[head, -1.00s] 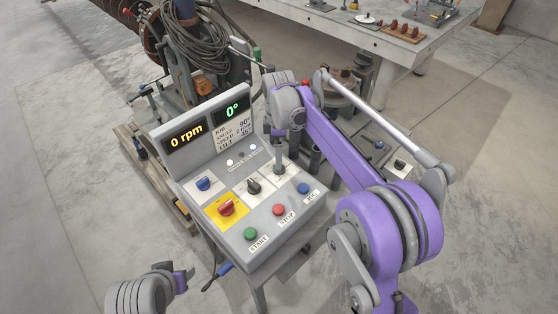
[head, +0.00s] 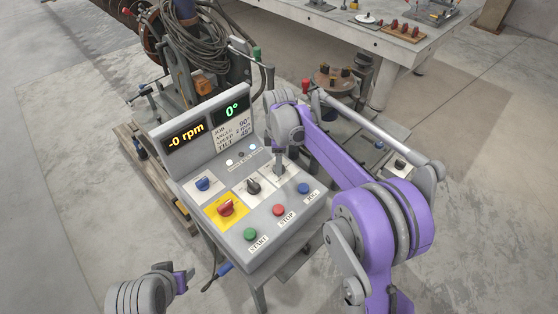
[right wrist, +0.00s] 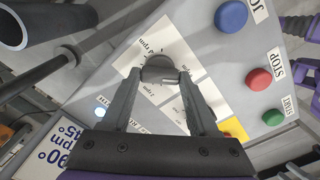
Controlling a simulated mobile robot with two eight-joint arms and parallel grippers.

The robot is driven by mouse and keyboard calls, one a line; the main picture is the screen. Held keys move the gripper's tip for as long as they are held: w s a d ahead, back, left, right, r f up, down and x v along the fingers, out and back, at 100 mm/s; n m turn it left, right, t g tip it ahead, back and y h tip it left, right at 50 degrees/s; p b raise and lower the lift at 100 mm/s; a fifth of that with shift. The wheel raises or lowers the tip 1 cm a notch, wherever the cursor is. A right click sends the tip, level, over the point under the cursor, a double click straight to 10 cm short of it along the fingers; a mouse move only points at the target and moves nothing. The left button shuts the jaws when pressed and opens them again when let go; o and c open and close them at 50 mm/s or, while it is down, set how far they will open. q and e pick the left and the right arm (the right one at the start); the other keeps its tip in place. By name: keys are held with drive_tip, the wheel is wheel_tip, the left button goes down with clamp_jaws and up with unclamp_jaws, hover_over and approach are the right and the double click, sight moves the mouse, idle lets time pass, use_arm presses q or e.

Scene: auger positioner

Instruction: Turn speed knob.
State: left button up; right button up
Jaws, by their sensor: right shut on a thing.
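The grey control console carries the speed knob (right wrist: 158,66), a dark round knob on a white plate marked rpm, in the right wrist view. My right gripper (right wrist: 160,76) is shut on this knob, one finger on each side. In the head view my right gripper (head: 280,164) covers most of the knob at the panel's upper right. The left display (head: 185,135) reads -0 rpm and the right display (head: 232,111) reads 0°. A job card (head: 233,130) lists angle, speed and tilt. My left gripper (head: 182,282) is low at left, away from the console; its jaws are unclear.
Near the held knob are a black selector (head: 253,187), a red knob on yellow (head: 226,208), and a blue button (head: 303,188). Green start (head: 250,234) and red stop (head: 279,210) buttons line the front. A round turntable (head: 335,80) stands behind my right arm.

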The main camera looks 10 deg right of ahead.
drive_tip(key=c, duration=0.4)
drive_tip(key=shift+m, duration=0.4)
drive_tip(key=m, duration=0.3)
drive_tip(key=shift+m, duration=0.3)
drive_tip(key=m+b, duration=0.1)
drive_tip(key=m, duration=1)
drive_tip(key=shift+m, duration=0.4)
drive_tip(key=m, duration=0.5)
drive_tip(key=shift+m, duration=0.3)
